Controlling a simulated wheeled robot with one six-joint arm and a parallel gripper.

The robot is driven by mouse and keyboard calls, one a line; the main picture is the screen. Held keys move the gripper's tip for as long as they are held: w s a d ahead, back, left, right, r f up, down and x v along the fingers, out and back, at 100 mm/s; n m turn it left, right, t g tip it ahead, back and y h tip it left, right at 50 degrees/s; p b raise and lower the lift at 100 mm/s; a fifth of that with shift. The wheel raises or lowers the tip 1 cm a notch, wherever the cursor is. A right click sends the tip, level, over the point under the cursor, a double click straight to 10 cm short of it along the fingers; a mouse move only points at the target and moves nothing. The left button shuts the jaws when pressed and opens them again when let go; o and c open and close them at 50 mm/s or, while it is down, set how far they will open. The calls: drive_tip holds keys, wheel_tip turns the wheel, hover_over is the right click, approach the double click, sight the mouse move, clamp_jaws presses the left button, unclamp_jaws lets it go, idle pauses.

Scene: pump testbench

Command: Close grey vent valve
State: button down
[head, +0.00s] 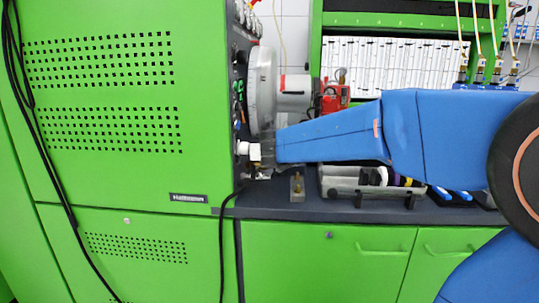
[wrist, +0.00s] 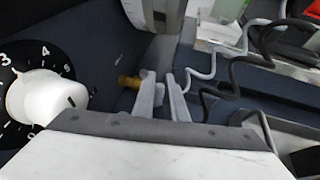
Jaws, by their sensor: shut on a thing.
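My gripper (wrist: 162,92) shows in the wrist view as two light grey fingers set close together, pointing away from the camera. It is shut on the grey vent valve, whose small grey handle is mostly hidden between and behind the fingertips. A brass fitting (wrist: 128,81) sticks out just left of the left finger, at the dark panel. In the head view my blue arm reaches left to the side of the green test bench (head: 120,110). The fingertips and the valve are hard to make out there, low beside the panel.
A white knob on a black numbered dial (wrist: 45,95) sits close left of my gripper. A large grey round housing (head: 263,90) is above it. Coiled cables (wrist: 215,85) lie to the right. A grey tool tray (head: 345,183) rests on the dark worktop (head: 300,213).

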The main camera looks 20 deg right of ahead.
drive_tip(key=shift+s+f, duration=0.1)
drive_tip(key=shift+f, duration=0.15)
drive_tip(key=c, duration=1.8)
unclamp_jaws()
drive_tip(key=shift+d, duration=0.1)
drive_tip(key=shift+o, duration=0.2)
drive_tip(key=shift+r, duration=0.15)
drive_tip(key=v, duration=1.7)
drive_tip(key=shift+s, duration=0.15)
drive_tip(key=shift+r, duration=0.1)
